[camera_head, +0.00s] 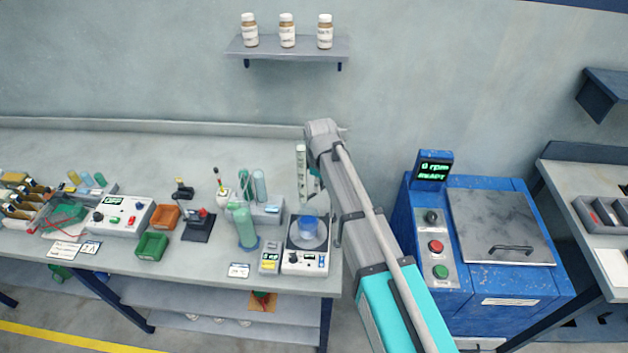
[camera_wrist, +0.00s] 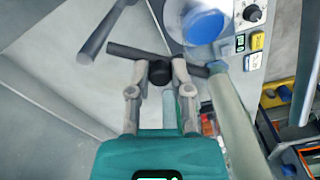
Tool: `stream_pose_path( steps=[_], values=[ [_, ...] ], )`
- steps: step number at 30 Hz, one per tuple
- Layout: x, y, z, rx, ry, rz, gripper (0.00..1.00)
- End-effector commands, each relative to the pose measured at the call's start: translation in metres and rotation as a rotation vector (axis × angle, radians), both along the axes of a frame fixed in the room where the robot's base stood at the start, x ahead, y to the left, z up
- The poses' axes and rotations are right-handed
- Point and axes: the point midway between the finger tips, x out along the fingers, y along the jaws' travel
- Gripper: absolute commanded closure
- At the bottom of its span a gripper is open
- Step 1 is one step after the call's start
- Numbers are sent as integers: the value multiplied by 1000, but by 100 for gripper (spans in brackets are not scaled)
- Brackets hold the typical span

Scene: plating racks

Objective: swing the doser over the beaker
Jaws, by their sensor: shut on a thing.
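The beaker (camera_head: 308,229) holds something blue and stands on the round dark plate of a white device (camera_head: 305,262) near the bench's right end. In the wrist view, the beaker (camera_wrist: 203,24) is at the top, beyond my fingers. The doser is a pale upright tube with markings (camera_head: 301,170), seen just above and behind the beaker in the head view. In the wrist view its tube (camera_wrist: 236,120) runs along the right, joined to a dark bar (camera_wrist: 130,51). My gripper (camera_wrist: 160,73) is shut on the bar's dark knob. Whether the doser's tip is over the beaker, I cannot tell.
A green cylinder (camera_head: 245,228) and a rack with tubes (camera_head: 264,210) stand left of the beaker. A yellow-grey meter (camera_head: 270,260) sits beside the white device. A blue machine (camera_head: 475,250) is to the right of my arm. Bottles stand on a wall shelf (camera_head: 287,48).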

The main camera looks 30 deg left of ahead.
Motion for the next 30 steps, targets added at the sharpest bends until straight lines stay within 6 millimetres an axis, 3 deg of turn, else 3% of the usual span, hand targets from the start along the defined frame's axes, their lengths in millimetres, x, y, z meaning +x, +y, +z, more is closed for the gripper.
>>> stream_pose_path(
  steps=[8, 9, 15, 23, 30],
  values=[
    [-5, 1, 0, -4, 3, 5, 100],
    [-5, 1, 0, -4, 3, 6, 71],
    [-6, 3, 0, -3, 1, 8, 39],
    [-6, 4, 0, -2, 0, 9, 40],
    [-1, -4, 0, -1, -1, -12, 85]
  ],
)
